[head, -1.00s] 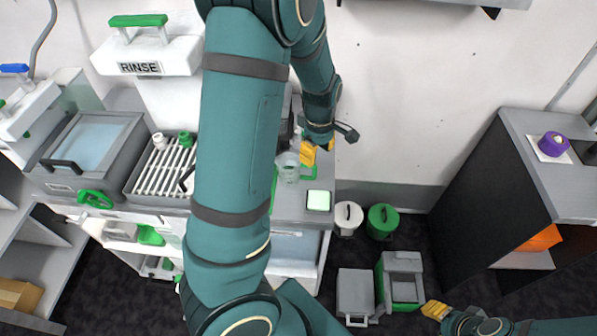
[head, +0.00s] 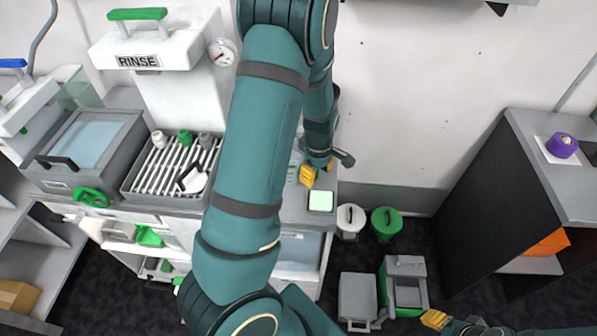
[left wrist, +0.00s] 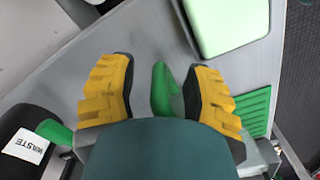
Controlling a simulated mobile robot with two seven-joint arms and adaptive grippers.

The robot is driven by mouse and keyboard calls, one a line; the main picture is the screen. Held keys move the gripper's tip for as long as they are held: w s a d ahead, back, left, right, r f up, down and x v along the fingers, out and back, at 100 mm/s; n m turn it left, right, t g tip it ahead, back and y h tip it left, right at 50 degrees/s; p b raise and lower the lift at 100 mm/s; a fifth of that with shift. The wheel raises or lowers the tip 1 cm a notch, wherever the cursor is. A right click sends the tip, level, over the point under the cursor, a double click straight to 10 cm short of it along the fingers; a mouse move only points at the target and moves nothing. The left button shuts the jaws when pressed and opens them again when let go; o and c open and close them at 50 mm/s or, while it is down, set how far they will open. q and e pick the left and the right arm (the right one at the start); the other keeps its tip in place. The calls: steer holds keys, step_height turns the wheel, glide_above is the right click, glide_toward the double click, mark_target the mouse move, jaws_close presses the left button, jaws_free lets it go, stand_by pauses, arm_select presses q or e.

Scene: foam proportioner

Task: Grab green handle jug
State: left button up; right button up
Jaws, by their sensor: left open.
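The jug's green handle (left wrist: 165,92) stands between the two yellow fingers of my left gripper (left wrist: 157,88) in the left wrist view. The fingers are open, with a gap visible on the left side; the right finger is very close to the handle, and I cannot tell if they touch. The jug's clear body is mostly hidden by the gripper there. In the head view my left gripper (head: 309,174) is low over the grey counter, and my arm hides most of the jug. My right gripper (head: 435,319) is at the lower right, too small to read.
A pale green square pad (head: 320,201) lies on the counter (left wrist: 110,45) near its right end. A green ribbed piece (left wrist: 255,111) and a black WASTE container (left wrist: 22,145) flank the gripper. A slatted rack (head: 170,168) stands left of my arm.

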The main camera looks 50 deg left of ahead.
arm_select(q)
steer(key=shift+c, duration=0.4)
jaws_close()
steer(key=shift+r, duration=0.2)
